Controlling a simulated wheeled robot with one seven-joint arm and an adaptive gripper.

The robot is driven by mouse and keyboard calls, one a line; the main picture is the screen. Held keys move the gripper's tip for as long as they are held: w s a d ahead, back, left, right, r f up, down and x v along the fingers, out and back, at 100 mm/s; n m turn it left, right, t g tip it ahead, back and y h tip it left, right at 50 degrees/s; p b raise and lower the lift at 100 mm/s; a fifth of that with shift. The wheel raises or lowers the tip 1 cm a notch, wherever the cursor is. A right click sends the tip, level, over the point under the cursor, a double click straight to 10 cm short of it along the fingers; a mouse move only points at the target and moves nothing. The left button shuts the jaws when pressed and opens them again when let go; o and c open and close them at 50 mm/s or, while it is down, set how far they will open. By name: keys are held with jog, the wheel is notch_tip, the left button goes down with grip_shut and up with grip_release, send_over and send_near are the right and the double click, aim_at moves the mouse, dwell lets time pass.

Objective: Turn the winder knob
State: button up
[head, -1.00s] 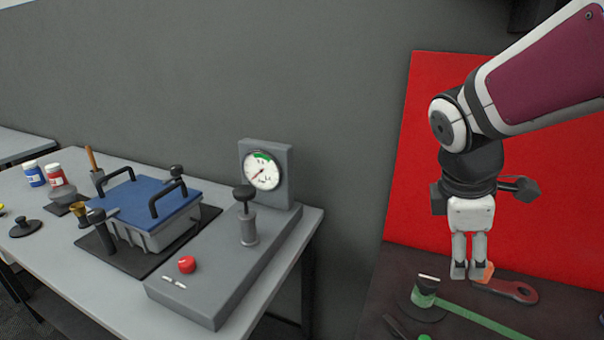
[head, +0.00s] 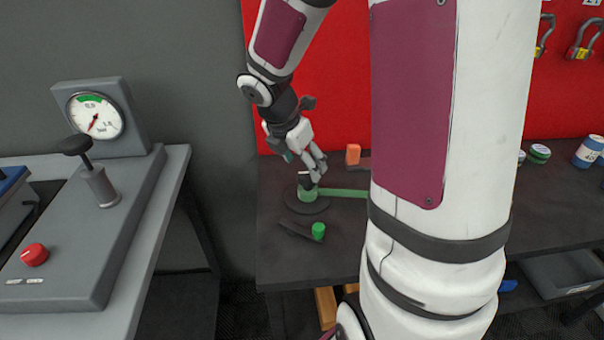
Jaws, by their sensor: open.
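The winder, a green spool (head: 307,194) on a round dark base (head: 307,205), sits on the dark bench. A small black knob with a pale mark (head: 304,177) tops it, partly hidden by my fingers. A green strap (head: 346,193) runs from the spool to the right, behind my arm. My gripper (head: 318,170) is open and tilted, with its fingertips close beside the knob on its right. I cannot tell whether they touch it.
A green cylinder (head: 318,231) and a dark flat piece (head: 294,231) lie in front of the winder. An orange block (head: 353,154) stands behind. The grey bench with a gauge (head: 95,116), plunger and red button (head: 34,254) is at left, across a gap.

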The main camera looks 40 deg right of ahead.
aim_at(307, 173)
jog(key=shift+b+x, duration=0.65)
jog(key=shift+x, duration=1.6)
jog(key=c, duration=1.2)
